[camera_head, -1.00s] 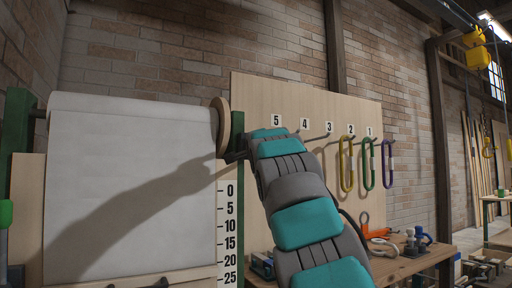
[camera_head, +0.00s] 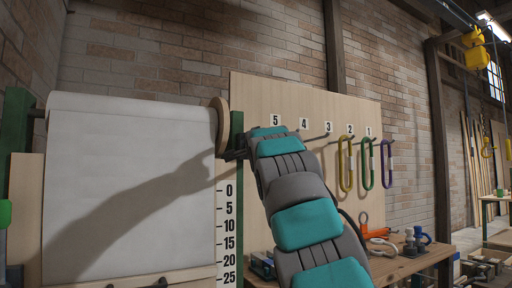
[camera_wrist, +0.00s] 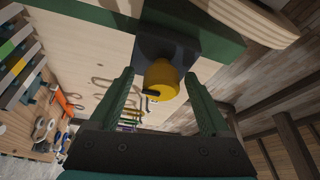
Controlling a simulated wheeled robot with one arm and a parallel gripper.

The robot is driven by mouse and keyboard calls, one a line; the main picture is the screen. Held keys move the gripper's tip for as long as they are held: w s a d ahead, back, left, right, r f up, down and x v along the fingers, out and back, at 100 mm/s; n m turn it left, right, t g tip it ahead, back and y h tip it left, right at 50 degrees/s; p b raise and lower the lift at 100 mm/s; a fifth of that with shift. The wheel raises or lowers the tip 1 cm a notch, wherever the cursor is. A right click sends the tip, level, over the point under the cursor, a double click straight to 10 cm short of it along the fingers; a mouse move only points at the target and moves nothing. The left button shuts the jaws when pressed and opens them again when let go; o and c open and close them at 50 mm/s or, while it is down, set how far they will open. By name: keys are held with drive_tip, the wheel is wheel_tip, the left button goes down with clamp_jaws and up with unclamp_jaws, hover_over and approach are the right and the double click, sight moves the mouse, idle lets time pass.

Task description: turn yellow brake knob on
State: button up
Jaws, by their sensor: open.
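The yellow brake knob (camera_wrist: 162,80) shows in the wrist view, round, with a small dark handle or marker on its lower left side. It is mounted on a dark block (camera_wrist: 165,48) on a green post. My gripper (camera_wrist: 159,74) is open, with one green finger on each side of the knob. Gaps show between both fingers and the knob, so it does not look gripped. In the head view my arm hides the knob, and the gripper is mostly out of sight beside the roller's right end.
A large paper roll (camera_head: 130,180) hangs at the left with a wooden end disc (camera_head: 221,125). A pegboard (camera_head: 300,110) to the right holds yellow, green and purple carabiners. A workbench (camera_head: 395,265) with tools stands below it.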

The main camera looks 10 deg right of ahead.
drive_tip(key=shift+s, duration=0.1)
drive_tip(key=s+b, duration=0.2)
drive_tip(key=s, duration=0.5)
drive_tip(key=shift+s+a+f, duration=0.25)
drive_tip(key=shift+a+f, duration=0.05)
drive_tip(key=shift+f, duration=0.05)
idle(0.5)
